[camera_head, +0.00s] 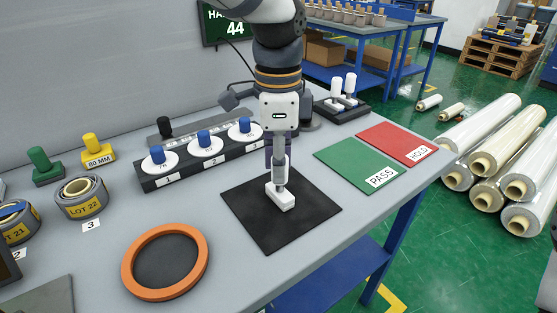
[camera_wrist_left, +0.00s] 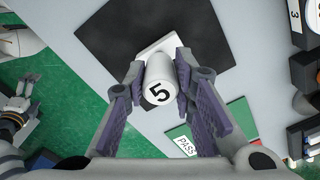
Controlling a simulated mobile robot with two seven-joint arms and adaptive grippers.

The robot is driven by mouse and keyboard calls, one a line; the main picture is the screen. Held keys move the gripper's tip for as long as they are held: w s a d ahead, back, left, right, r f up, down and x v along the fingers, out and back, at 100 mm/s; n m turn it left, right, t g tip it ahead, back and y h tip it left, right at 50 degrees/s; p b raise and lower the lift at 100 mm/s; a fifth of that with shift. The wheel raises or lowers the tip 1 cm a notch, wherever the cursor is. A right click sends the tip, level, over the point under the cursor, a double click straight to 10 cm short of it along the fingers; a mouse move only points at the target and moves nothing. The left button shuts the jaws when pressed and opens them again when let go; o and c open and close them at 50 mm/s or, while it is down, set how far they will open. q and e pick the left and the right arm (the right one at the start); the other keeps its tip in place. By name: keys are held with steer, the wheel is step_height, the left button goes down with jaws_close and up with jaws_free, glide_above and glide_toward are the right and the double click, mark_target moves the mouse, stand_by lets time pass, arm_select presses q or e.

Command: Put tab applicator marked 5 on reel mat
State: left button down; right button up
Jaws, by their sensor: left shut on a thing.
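The tab applicator marked 5 (camera_head: 281,197) has a white foot and a grey-white handle. In the left wrist view the number 5 shows on the round handle end (camera_wrist_left: 160,93). My left gripper (camera_head: 279,158) is shut on the handle from above and holds it upright. The foot is over the black square mat (camera_head: 247,213), near its middle in the head view; I cannot tell whether it touches. My right gripper (camera_wrist_left: 24,90) shows small at the left of the left wrist view; its finger opening is unclear.
An orange ring (camera_head: 133,279) lies at front left. A black rack (camera_head: 146,184) with numbered white reels stands behind the mat. Green PASS (camera_head: 350,164) and red HOLD (camera_head: 395,141) mats lie right. A stand with two white applicators (camera_head: 336,93) is at the back.

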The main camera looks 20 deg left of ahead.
arm_select(q)
steer(key=shift+f, duration=0.1)
steer(key=c, duration=1.3)
jaws_free()
steer(key=shift+c, duration=0.2)
step_height(320, 180, up, 12)
